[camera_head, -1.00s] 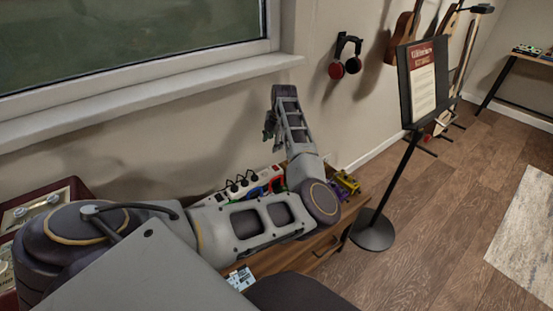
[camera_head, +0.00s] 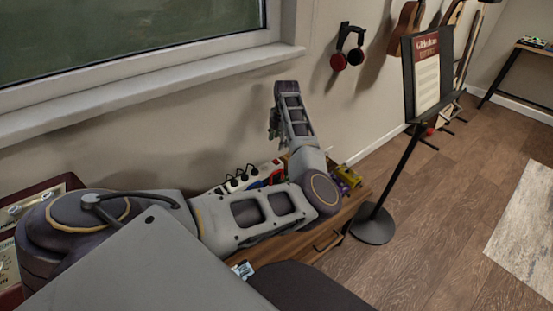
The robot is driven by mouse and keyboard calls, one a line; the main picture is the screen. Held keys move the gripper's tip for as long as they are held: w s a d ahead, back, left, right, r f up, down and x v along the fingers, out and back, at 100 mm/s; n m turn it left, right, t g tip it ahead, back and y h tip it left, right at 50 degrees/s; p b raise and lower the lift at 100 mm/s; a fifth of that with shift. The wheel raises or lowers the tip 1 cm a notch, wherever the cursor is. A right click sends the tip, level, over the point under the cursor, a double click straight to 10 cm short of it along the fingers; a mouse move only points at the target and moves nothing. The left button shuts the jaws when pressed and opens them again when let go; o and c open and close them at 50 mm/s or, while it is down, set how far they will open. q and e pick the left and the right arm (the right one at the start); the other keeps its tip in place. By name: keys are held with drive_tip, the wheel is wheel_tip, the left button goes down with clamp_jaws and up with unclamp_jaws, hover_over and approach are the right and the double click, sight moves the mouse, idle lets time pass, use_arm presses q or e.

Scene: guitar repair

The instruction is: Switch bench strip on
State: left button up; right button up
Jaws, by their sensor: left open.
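The bench strip (camera_head: 243,180) is a white power strip with black plugs in it. It lies on the wooden bench (camera_head: 300,243) by the wall, beyond my left arm. My right gripper is not in view.
A small yellow device (camera_head: 348,176) sits at the bench's right end. A music stand (camera_head: 372,222) is on the floor to the right. Headphones (camera_head: 348,48) and guitars (camera_head: 408,22) hang on the wall. A window sill (camera_head: 150,98) runs above the bench.

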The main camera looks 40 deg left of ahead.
sight(276, 161)
use_arm(q)
drive_tip(key=f, duration=0.3)
drive_tip(key=a+f+b, duration=0.1)
drive_tip(key=f, duration=0.6)
drive_tip(key=shift+w+a, duration=0.2)
drive_tip(key=shift+a, duration=0.05)
drive_tip(key=shift+f+b, duration=0.3)
drive_tip(key=shift+f, duration=0.05)
drive_tip(key=shift+a+f, duration=0.15)
drive_tip(key=shift+f, duration=0.5)
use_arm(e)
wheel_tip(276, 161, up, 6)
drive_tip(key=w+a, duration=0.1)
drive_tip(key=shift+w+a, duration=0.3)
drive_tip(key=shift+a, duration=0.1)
